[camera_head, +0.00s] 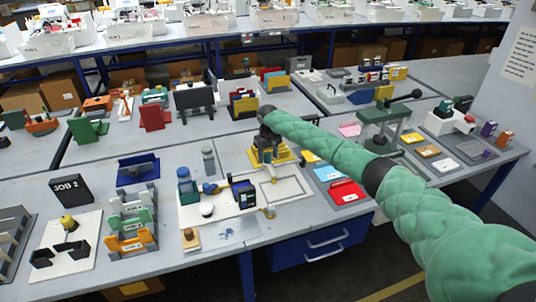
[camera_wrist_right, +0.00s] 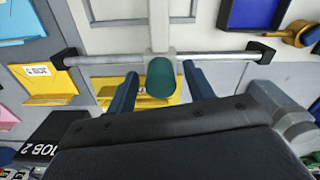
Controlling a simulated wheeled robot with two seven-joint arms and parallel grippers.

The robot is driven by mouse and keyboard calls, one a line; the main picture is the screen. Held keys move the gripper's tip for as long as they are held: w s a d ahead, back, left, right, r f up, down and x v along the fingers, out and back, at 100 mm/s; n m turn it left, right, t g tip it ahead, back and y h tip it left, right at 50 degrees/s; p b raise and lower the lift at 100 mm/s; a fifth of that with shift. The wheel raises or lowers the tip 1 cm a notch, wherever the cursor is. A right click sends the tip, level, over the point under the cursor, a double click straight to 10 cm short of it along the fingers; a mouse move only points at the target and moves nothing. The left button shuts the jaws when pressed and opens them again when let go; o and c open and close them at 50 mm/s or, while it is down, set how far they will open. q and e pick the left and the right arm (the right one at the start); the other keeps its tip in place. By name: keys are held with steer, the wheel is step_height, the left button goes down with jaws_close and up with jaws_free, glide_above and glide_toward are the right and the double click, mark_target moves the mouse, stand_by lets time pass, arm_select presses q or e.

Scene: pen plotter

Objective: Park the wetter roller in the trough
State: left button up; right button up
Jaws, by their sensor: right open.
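My right gripper (camera_head: 267,148) is at the yellow stand (camera_head: 284,153) behind the white board, and the wrist hides much of that spot. In the right wrist view its two blue fingers (camera_wrist_right: 160,75) are apart, one on each side of a green rounded grip (camera_wrist_right: 160,78). The grip shows between them, not visibly clamped. A grey bar (camera_wrist_right: 105,59) with black ends runs crosswise by the grip; I cannot tell for certain that this is the wetter roller. I cannot make out the trough for certain. My left gripper is not in view.
The white board (camera_head: 190,216) carries a blue bottle (camera_head: 186,188) and a dark blue block (camera_head: 244,194). A red tray (camera_head: 345,193) lies right. The tables are crowded.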

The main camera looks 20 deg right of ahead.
steer(key=shift+s+f, duration=0.1)
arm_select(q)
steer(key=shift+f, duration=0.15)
arm_select(e)
steer(key=shift+f, duration=0.25)
